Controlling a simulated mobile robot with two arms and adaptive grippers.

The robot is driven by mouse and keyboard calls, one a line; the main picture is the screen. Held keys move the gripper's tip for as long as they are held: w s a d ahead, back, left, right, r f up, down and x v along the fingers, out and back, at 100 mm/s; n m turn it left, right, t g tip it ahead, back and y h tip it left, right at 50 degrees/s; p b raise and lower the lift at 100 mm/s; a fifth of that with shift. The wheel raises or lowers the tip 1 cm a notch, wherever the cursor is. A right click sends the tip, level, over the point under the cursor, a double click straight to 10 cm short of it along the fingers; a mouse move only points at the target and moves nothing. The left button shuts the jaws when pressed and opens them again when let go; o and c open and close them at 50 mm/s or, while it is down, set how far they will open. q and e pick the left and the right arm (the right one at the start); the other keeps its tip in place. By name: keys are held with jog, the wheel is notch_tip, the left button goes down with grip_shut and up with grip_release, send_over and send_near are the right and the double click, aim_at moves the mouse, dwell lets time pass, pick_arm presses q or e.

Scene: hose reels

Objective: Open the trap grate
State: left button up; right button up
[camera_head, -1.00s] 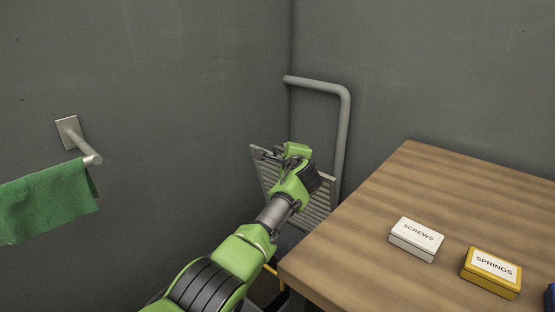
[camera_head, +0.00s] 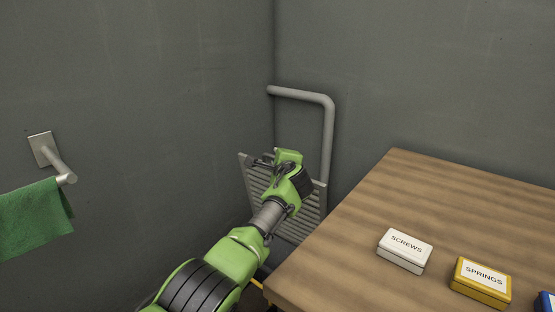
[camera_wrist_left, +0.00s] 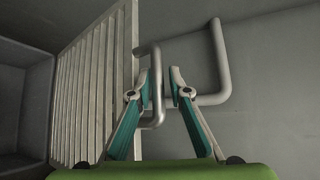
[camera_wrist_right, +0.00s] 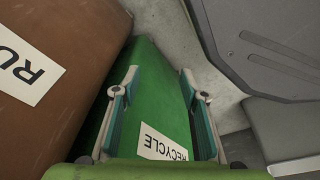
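The trap grate (camera_head: 312,200) is a grey slatted panel standing tilted up in the wall corner, beside the wooden table. Its slats (camera_wrist_left: 92,85) fill the left of the left wrist view, with a grey loop handle (camera_wrist_left: 157,105) on its edge. My left gripper (camera_head: 268,160) is at the grate's upper part and hides some of it. In the left wrist view its fingers (camera_wrist_left: 163,82) are apart, with the handle's bar between them; contact is unclear. My right gripper (camera_wrist_right: 158,80) is open, with no object clearly held, above a green box labelled RECYCLE (camera_wrist_right: 150,110).
A bent grey pipe (camera_head: 328,130) rises on the wall behind the grate. The wooden table (camera_head: 375,200) at right holds a white SCREWS box (camera_head: 405,250) and a yellow SPRINGS box (camera_head: 481,282). A green towel (camera_head: 35,218) hangs on a left-wall bar. A brown box (camera_wrist_right: 60,60) is near my right gripper.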

pick_arm(q)
notch_tip(320, 180, up, 10)
jog(key=shift+w+f, duration=0.1)
jog(key=shift+w, duration=0.05)
jog(key=shift+s, duration=0.2)
dwell(0.4)
